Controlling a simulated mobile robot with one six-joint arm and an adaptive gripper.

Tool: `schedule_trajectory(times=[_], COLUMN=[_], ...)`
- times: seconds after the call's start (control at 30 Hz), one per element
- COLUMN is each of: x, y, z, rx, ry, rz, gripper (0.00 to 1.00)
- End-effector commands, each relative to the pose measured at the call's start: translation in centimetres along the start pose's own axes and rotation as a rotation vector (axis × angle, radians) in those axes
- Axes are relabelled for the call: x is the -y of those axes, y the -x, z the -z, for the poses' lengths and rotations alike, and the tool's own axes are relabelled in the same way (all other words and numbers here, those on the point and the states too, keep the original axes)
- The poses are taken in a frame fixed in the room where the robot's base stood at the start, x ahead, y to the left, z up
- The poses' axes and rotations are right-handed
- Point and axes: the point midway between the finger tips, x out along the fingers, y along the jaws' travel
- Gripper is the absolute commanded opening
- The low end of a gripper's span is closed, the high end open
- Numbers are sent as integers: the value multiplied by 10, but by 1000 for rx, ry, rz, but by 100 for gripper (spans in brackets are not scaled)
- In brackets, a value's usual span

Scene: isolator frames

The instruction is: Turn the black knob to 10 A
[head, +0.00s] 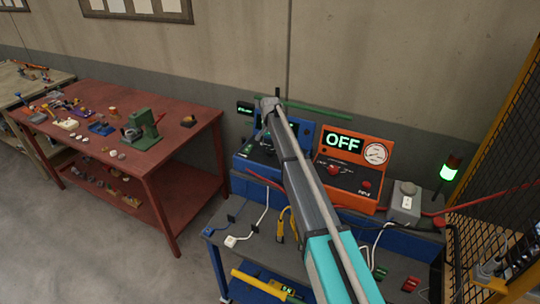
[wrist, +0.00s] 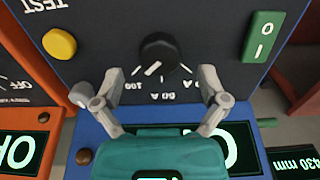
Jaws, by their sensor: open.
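The black knob (wrist: 158,52) is on the dark face of the blue device (wrist: 92,128) in the wrist view, which shows the panel upside down. Its white pointer mark aims to the lower left, toward the printed 100 end of the scale. A 50 label is below the knob, and a label ending in A at lower right is partly covered by a finger. My gripper (wrist: 159,76) is open, its fingertips apart on the left and right of the knob, with no visible contact. In the head view my arm hides most of the blue device (head: 243,163) and the knob.
A yellow button (wrist: 59,43) and a green I/O switch (wrist: 262,37) flank the knob. An orange device (head: 348,200) reading OFF stands to the right. A grey box (head: 404,203) and signal lamp (head: 448,173) are farther right. A red workbench (head: 185,148) is left.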

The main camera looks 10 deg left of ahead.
Motion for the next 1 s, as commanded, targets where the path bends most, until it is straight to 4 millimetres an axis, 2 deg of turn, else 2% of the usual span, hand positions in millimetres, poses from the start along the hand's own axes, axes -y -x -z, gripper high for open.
schedule_trajectory(times=[0.03, 0.3, 0.83, 0.87, 1.0], x=[0, 0, -1, -1, -1], y=[-8, -23, -27, -27, -27], z=[0, 0, 0, 0, 0], rx=[0, 0, 0, 0, 0], ry=[0, 0, -1, -1, -1], rz=[0, 0, 0, 0, 0], gripper=[93, 93, 93, 89, 63])
